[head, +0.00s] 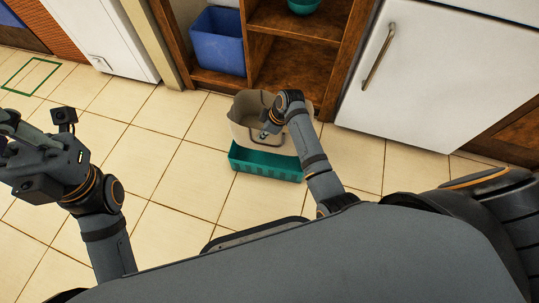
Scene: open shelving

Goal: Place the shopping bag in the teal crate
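The shopping bag (248,112) is beige and open at the top. It is upright at the teal crate (265,169), which stands on the floor in front of me. The bag overlaps the crate's far part and hides it; I cannot tell whether the bag rests inside or hangs just above. My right gripper (268,131) is at the bag's near right side, pointing down into its opening. Its fingers are small and dark, so their grip is unclear. My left gripper (8,128) is at the left edge, away from the bag, its fingers partly cut off.
A brown wooden shelf (284,72) stands behind the crate, with a blue bin (217,41) and a teal bowl (303,5). A white cabinet door (425,80) is on the right. A green rectangle outline (31,77) marks the floor far left. The tiled floor left of the crate is clear.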

